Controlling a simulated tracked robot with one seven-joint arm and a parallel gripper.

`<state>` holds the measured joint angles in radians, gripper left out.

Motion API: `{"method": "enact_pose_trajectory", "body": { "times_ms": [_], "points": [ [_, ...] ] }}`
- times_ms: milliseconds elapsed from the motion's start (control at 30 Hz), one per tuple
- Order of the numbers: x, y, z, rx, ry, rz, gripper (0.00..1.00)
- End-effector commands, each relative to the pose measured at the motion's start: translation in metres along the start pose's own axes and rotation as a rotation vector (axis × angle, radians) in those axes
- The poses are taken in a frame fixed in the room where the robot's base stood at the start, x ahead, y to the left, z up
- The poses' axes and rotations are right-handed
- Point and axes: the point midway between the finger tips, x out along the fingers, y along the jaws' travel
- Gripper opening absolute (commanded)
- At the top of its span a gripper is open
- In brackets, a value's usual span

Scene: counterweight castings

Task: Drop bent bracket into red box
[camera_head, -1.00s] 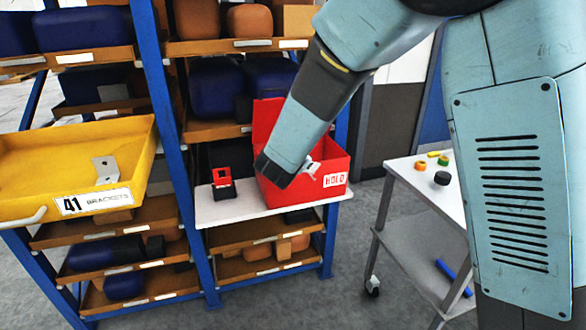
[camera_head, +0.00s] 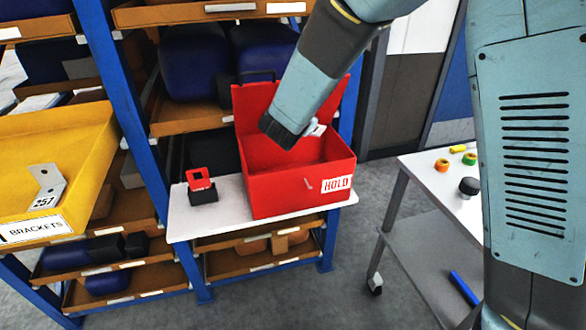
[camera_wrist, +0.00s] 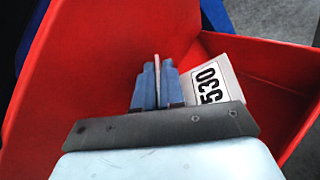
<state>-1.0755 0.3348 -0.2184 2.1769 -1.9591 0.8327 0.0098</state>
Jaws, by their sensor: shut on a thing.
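The red box (camera_head: 265,190), with its lid raised at the back and a HOLD label on its front, stands on a white shelf board. My gripper shows in the wrist view (camera_wrist: 157,84) with its blue fingers close together on a thin grey bent bracket. The bracket's wide face, marked 530 (camera_wrist: 228,70), shows to the right of the fingers. In the head view a small pale part of the bracket (camera_head: 316,129) shows beside my arm's dark end, over the open box. The fingers are mostly hidden there.
Another bent bracket (camera_head: 46,188), marked 257, lies in the yellow BRACKETS tray (camera_head: 80,130) at left. A small red and black object (camera_head: 201,186) stands left of the box. A grey cart (camera_head: 430,185) with small coloured items stands at right.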

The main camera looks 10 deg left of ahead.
Motion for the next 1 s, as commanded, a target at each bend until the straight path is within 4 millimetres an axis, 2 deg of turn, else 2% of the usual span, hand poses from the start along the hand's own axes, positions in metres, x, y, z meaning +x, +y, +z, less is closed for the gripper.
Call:
{"method": "enact_pose_trajectory", "body": {
  "times_ms": [200, 433, 633, 967, 1000],
  "points": [
    [-0.004, 0.001, -0.030, -0.014, 0.017, 0.022, 0.00],
    [0.000, -0.007, -0.051, -0.015, 0.021, 0.030, 0.00],
    [0.003, -0.012, -0.060, -0.014, 0.021, 0.032, 0.00],
    [0.004, -0.013, -0.061, -0.013, 0.021, 0.032, 0.00],
    [0.004, -0.013, -0.061, -0.013, 0.021, 0.032, 0.12]
  ]
}}
